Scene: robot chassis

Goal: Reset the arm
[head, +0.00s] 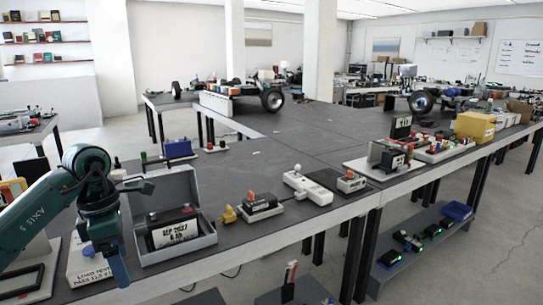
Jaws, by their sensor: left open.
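My left arm, teal with "AXIS 5" lettering, comes in from the left and bends down at its wrist. My left gripper (120,268) hangs pointing down at the near left of the grey workbench (290,150), beside a white labelled block (88,265). It is open, and I see nothing held in it. The fingers are small and seen nearly edge-on. Whether the tip touches the block or bench edge cannot be told. My right gripper is not in view.
An open grey case (205,238) with a dark labelled block stands just right of my gripper. A yellow part (228,214), an orange-topped device (262,205) and a white device (307,187) follow along the front edge. The bench's middle is mostly clear.

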